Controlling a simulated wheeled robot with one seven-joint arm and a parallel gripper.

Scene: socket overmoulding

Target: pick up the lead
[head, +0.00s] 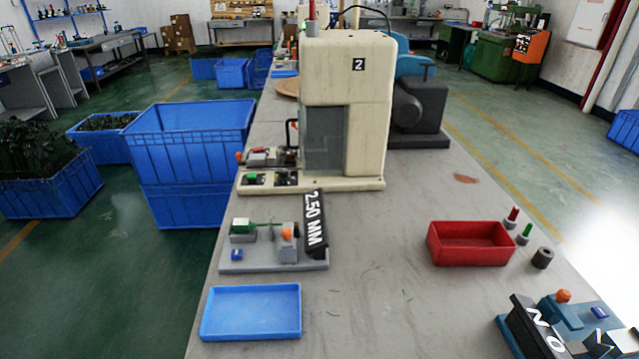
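I cannot clearly make out a lead anywhere in the head view. The grey fixture (262,266) at the left of the bench carries a green part (242,226), an orange knob (287,233) and a black "2.50 MM" sign (316,222). A blue tray (252,312) lies in front of it and looks empty. A red tray (470,243) on the right also looks empty. My gripper is not in view.
A cream machine marked 2 (346,85) stands at the bench's middle back. Small red and green-topped pegs and a dark ring (543,257) stand beside the red tray. Another fixture (560,318) is cut off at bottom right. The bench centre (375,270) is clear.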

